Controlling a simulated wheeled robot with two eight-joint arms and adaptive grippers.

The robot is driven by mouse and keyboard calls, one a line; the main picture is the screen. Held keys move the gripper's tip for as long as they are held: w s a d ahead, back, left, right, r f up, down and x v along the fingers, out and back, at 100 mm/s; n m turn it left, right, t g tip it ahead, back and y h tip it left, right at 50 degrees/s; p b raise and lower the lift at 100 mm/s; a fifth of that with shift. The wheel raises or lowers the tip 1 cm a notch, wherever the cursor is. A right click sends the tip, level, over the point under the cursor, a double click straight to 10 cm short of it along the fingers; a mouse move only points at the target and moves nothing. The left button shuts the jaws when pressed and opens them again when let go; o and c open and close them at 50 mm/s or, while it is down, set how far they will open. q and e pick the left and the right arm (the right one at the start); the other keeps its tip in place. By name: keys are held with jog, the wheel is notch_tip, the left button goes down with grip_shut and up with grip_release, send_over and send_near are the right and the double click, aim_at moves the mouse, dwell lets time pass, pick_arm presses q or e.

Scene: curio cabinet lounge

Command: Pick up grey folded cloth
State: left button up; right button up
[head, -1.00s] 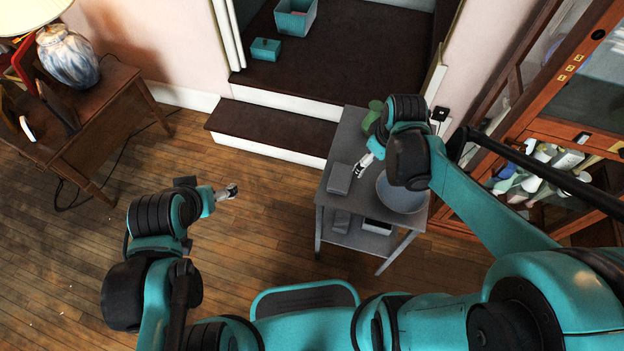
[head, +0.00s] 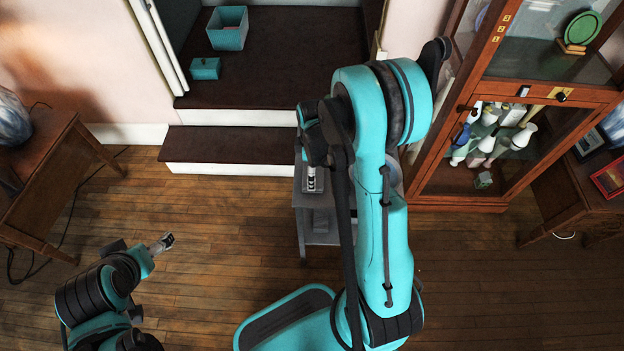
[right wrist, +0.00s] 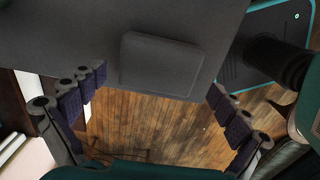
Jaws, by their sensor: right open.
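The grey folded cloth (right wrist: 160,65) is a flat, rounded rectangle lying near the edge of the grey side table (right wrist: 60,35) in the right wrist view. My right gripper (right wrist: 157,83) is open, with one finger on each side of the cloth's near edge in that picture; no contact shows, and I cannot tell the height gap. In the head view my right gripper (head: 312,180) is over the table (head: 318,222), and my right arm hides most of the tabletop and the cloth. My left gripper (head: 167,241) is above the floor, away from the table; its jaws are too small to read.
A glass cabinet (head: 510,206) with vases stands to the right. A dark step (head: 225,145) is behind the table, with teal boxes (head: 228,32) on the platform above. A wooden desk (head: 40,175) is at the left. The floor between desk and table is clear.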

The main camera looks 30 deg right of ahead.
notch_tip(320, 180, down, 3)
jog(key=shift+d+f+b, duration=0.15)
jog(key=shift+f+b, duration=0.05)
jog(key=shift+b, duration=0.35)
pick_arm(q)
jog(key=shift+f, duration=0.8)
pick_arm(e)
jog(key=shift+r, duration=0.1)
jog(key=c, duration=1)
jog(key=shift+r, duration=0.1)
jog(key=shift+r+p, duration=0.45)
jog(key=shift+r, duration=0.1)
jog(key=r, duration=0.1)
jog(key=r+p, duration=0.1)
jog(key=s+r+p, duration=0.1)
jog(key=r, duration=0.1)
jog(key=shift+d, duration=0.4)
pick_arm(q)
notch_tip(320, 180, up, 6)
jog(key=p, duration=0.3)
pick_arm(e)
jog(key=s+d+r, duration=0.4)
jog(key=s, duration=0.1)
jog(key=s+d+r, duration=0.1)
jog(key=s+d, duration=0.1)
jog(key=d, duration=0.1)
jog(key=shift+s+r, duration=0.35)
jog(key=shift+r, duration=0.05)
